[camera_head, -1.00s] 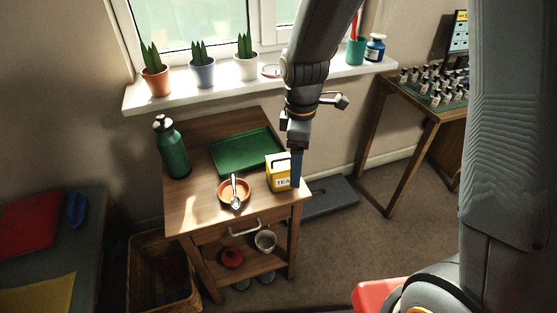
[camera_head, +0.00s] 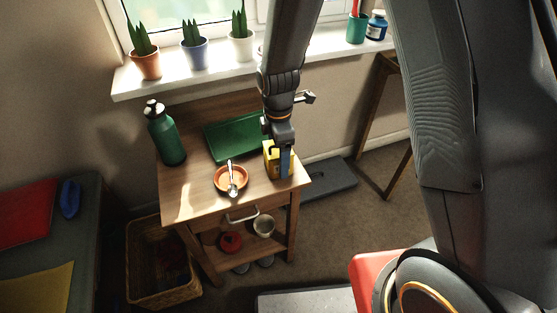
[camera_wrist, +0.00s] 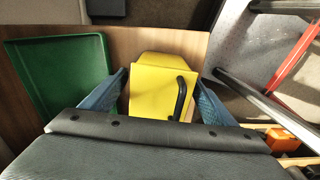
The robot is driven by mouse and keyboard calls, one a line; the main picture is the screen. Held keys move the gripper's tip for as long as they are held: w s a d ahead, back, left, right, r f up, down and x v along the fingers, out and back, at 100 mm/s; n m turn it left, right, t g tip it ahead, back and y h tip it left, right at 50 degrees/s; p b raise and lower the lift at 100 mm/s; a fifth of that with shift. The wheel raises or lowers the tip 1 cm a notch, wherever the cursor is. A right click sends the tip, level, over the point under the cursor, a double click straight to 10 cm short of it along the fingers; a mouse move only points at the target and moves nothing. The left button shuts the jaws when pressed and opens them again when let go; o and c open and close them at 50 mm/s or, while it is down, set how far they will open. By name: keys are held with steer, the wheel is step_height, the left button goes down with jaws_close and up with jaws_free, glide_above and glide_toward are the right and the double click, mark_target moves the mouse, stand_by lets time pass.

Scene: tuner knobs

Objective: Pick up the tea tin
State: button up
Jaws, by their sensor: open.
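The yellow tea tin (camera_head: 269,161) stands on the right side of the small wooden table (camera_head: 190,203). My gripper (camera_head: 284,165) is above and over it in the head view, hiding part of the tin. In the wrist view the tin (camera_wrist: 160,88) shows its yellow top with a dark curved handle. The two blue fingers of my gripper (camera_wrist: 160,95) are spread open, one on each side of the tin. I cannot tell whether either finger touches it.
A green tray (camera_head: 230,137) lies behind the tin. An orange saucer with a spoon (camera_head: 230,178) and a green bottle (camera_head: 165,135) stand to the left. Potted plants line the windowsill (camera_head: 220,68) behind. A lower shelf holds a red item (camera_head: 230,241) and a pale cup (camera_head: 264,226).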

steer(key=shift+f, duration=1.1)
steer(key=c, duration=1.2)
steer(key=shift+c, duration=0.5)
steer(key=shift+r, duration=0.15)
